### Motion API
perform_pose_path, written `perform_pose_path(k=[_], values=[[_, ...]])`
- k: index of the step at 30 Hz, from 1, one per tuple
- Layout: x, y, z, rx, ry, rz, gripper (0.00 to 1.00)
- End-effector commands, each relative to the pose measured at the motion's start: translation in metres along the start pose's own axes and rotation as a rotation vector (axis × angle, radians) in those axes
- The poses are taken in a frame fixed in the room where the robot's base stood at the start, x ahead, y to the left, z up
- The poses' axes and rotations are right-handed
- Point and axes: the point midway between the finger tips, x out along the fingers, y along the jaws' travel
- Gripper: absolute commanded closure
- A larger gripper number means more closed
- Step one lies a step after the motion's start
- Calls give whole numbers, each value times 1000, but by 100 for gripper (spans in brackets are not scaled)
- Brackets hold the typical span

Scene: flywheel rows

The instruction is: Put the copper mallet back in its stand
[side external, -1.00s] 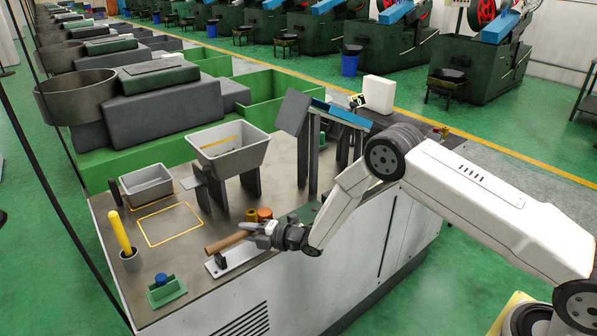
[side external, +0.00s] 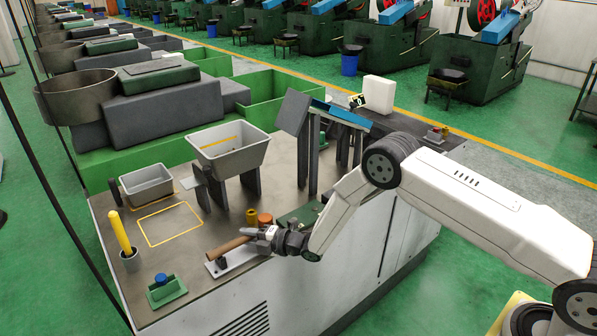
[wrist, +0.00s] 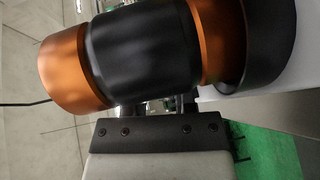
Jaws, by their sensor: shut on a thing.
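The copper mallet has a wooden handle (side external: 229,246) pointing left in the side view and an orange-copper head end (side external: 265,218) by my gripper. In the wrist view the head (wrist: 130,55) is large and close, with a black middle and copper ends. My gripper (side external: 268,235) is shut on the mallet; its fingers hide part of it. The stand is a pale plate (side external: 240,259) with a dark bracket (side external: 222,262) under the handle. A dark curved piece (wrist: 272,45) is around the head's right end in the wrist view. I cannot tell whether the mallet touches the stand.
A green block with a blue knob (side external: 162,284) and a grey cup with a yellow stick (side external: 130,258) stand to the left. A yellow-outlined area (side external: 170,224) is clear. A small brass piece (side external: 251,215) stands close behind the mallet. Grey bins (side external: 147,182) are farther back.

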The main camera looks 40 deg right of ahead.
Motion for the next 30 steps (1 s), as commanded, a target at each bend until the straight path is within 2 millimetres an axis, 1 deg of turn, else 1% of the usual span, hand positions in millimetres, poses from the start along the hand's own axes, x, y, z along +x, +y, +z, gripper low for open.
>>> perform_pose_path(k=[13,14,15,17,18,30], values=[[1,-2,0,-2,0,4,100],[1,-2,0,-2,0,4,60],[1,-2,0,-2,0,3,48],[1,-2,0,-1,0,3,29],[1,-2,0,-1,0,3,26],[-1,-4,0,1,0,-2,26]])
